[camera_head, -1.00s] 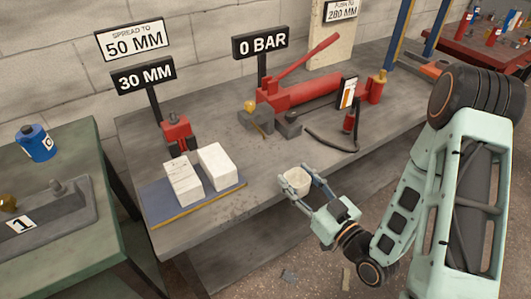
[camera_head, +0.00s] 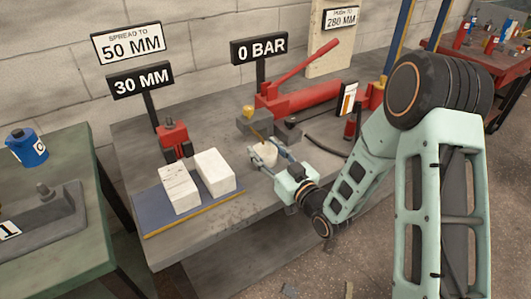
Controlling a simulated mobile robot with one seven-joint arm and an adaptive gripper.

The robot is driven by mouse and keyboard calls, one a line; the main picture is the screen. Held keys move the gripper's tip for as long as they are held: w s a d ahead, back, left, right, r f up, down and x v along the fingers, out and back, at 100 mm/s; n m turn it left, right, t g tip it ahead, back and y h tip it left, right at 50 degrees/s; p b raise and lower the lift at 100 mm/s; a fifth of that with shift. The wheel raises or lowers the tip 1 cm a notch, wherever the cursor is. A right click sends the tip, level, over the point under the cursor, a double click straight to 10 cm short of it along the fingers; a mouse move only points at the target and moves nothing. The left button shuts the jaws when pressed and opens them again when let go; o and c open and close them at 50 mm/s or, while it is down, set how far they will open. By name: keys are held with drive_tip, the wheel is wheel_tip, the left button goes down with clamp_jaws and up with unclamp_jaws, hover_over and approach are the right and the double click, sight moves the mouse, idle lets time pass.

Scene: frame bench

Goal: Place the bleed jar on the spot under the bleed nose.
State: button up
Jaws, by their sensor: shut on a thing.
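The bleed jar (camera_head: 263,159) is a small white open cup. My gripper (camera_head: 269,150) is shut on it, with a finger on either side, and holds it upright at the bench. The grey valve block (camera_head: 254,124) with a brass knob (camera_head: 249,111) stands just behind the jar. A thin brass-coloured nose (camera_head: 257,136) points down from the block towards the jar's mouth. I cannot tell whether the jar's base touches the bench or is exactly below the nose. The spot under the nose is hidden by the jar and fingers.
A red hand pump (camera_head: 297,93) with a raised lever lies behind on the grey bench (camera_head: 222,227). A dark hose (camera_head: 327,141) runs to the right of the valve block. Two white blocks (camera_head: 214,170) sit on a blue mat (camera_head: 150,210) to the left.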

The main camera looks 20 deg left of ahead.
drive_tip(key=shift+f, duration=0.35)
drive_tip(key=o, duration=1.2)
drive_tip(key=shift+f, duration=0.1)
drive_tip(key=v, duration=1.2)
